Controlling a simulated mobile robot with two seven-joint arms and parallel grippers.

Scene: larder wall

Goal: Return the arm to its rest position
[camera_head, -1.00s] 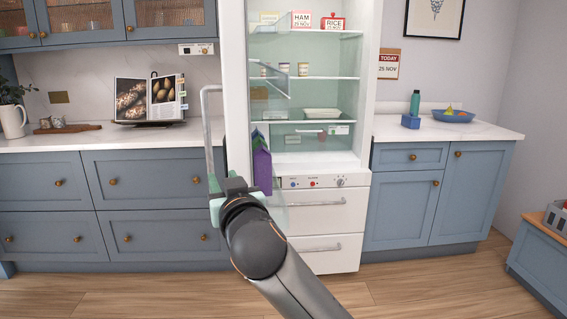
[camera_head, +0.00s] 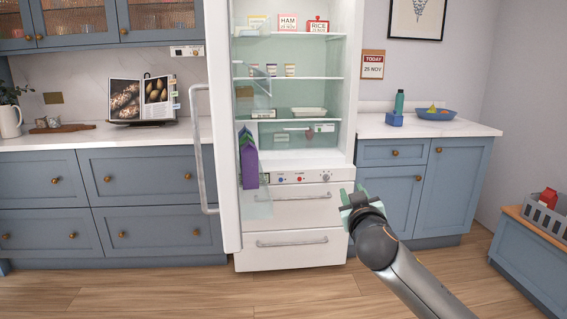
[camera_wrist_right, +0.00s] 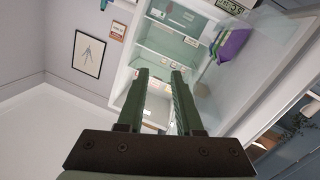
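My right gripper (camera_head: 358,200) is in front of the fridge's lower right side and the right-hand blue cupboard, apart from the fridge handle. In the right wrist view its two fingers (camera_wrist_right: 160,75) stand apart with nothing between them, so it is open and empty. The fridge (camera_head: 352,90) stands open, its door (camera_head: 224,130) swung out to the left with a long vertical handle (camera_head: 200,150). The handle is free of my gripper. My left gripper is not in view.
A purple carton (camera_head: 248,165) is in the door. Labelled boxes, several small pots and a tray (camera_head: 309,112) are on the shelves. A bottle (camera_head: 399,102) and blue bowl (camera_head: 435,114) stand on the right counter. A grey crate (camera_head: 545,218) is at the far right. The floor is clear.

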